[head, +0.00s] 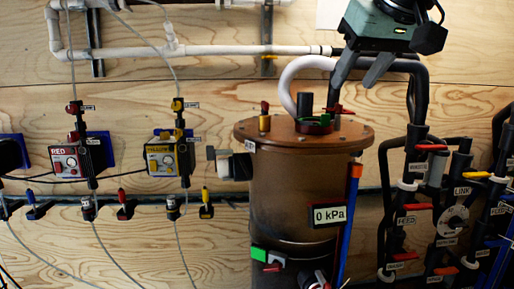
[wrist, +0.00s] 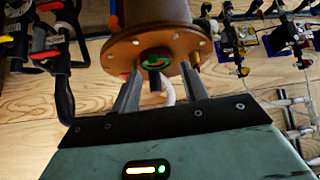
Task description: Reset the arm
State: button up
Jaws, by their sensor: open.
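My gripper (head: 362,72) is at the top right of the head view, above the lid of a brown cylindrical tank (head: 285,195). Its two grey fingers point down and stand apart with nothing between them. In the wrist view my gripper (wrist: 160,92) also shows open, with the tank lid (wrist: 155,50) and its green ring fitting (wrist: 156,60) beyond the fingertips. The fingers look apart from the lid, though the exact gap is hard to tell. In the wrist view a white hose (wrist: 167,90) shows between the fingers, farther off.
A white hose (head: 290,80) and black pipes rise close beside my gripper. A red box (head: 66,160) and a yellow box (head: 162,160) hang on the plywood wall at left. Black pipes with valves (head: 410,205) crowd the right. A 0 kPa display (head: 331,215) is on the tank.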

jog(key=s+a+f+n+g+p, duration=0.1)
jog(key=s+a+f+n+g, duration=0.15)
jog(key=f, duration=0.55)
jog(key=s+a+f+n+g, duration=0.15)
jog(key=s+a+f, duration=0.25)
jog(key=f, duration=0.4)
jog(key=s+d+f+n+g+p, duration=0.1)
jog(key=s+f+g, duration=0.3)
jog(key=s+f, duration=1)
jog(key=shift+f+n+h, duration=0.3)
jog(key=shift+f+n, duration=0.1)
jog(key=shift+f, duration=0.25)
